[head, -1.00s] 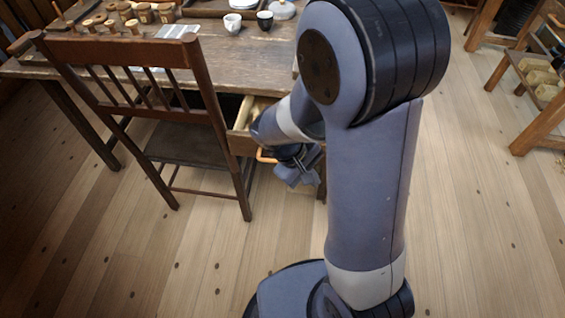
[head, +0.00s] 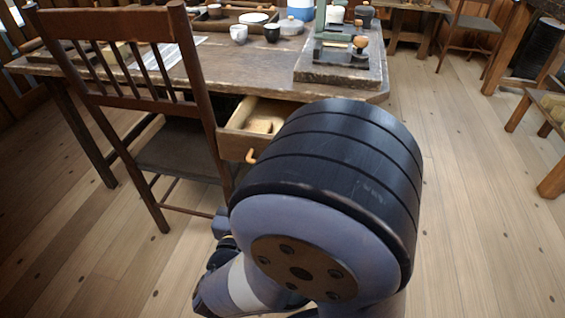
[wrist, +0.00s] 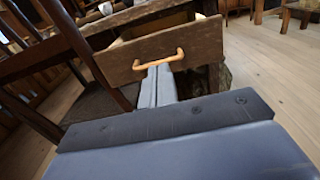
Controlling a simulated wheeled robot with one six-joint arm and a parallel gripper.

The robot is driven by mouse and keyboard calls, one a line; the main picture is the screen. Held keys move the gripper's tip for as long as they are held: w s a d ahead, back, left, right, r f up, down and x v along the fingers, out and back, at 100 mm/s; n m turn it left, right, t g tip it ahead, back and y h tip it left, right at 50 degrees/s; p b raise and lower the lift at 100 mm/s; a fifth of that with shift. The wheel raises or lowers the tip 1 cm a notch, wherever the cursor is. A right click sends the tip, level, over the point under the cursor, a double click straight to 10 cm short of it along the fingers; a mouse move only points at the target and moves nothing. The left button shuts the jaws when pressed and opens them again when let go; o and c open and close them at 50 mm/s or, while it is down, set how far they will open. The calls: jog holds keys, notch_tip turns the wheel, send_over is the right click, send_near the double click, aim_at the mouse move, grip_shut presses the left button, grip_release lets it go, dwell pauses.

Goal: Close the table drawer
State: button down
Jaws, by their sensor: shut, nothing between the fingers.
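The table drawer (head: 236,147) is pulled out from under the front of the wooden table (head: 225,75). Its open top shows a pale interior with a light object inside. An orange-tan bar handle (head: 250,156) is on its front. In the wrist view the drawer front (wrist: 205,42) and the handle (wrist: 158,60) are straight ahead. My gripper (wrist: 158,72) is shut and empty, its fingertips just below the handle; I cannot tell whether they touch the front. In the head view my arm hides most of the gripper.
A dark wooden chair (head: 185,150) stands close to the left of the drawer. The plank floor to the right is clear up to a low bench (head: 553,105).

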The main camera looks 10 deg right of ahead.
jog(key=b+x, duration=0.4)
jog(key=x, duration=1)
jog(key=shift+w+a, duration=0.1)
